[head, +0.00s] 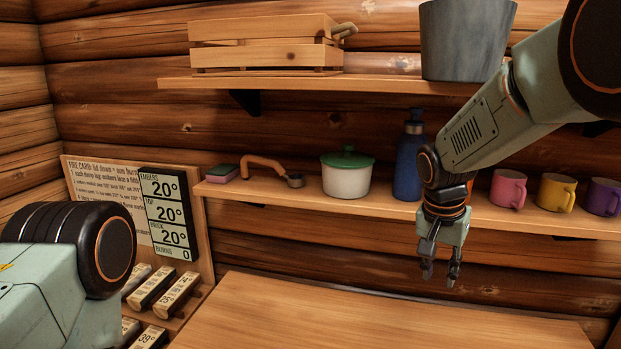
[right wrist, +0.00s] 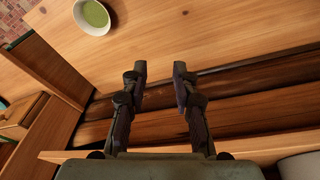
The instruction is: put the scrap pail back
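Two vessels could be the scrap pail, and I cannot tell which. A white pot with a green lid (head: 347,173) stands upright on the lower shelf, left of a blue pump bottle (head: 409,160). A grey metal bucket (head: 464,40) stands on the upper shelf, partly behind my right arm. My right gripper (head: 440,277) points down in front of the lower shelf's edge, above the counter. In the right wrist view its fingers (right wrist: 160,72) are apart with nothing between them. My left arm shows at the left edge, but its gripper is out of frame.
The counter (head: 370,315) looks bare in the head view. The right wrist view shows a white bowl with green inside (right wrist: 92,16). The lower shelf (head: 300,203) also holds a sponge (head: 222,173), a curved-handled tool and mugs (head: 508,188). A wooden crate (head: 262,45) is above.

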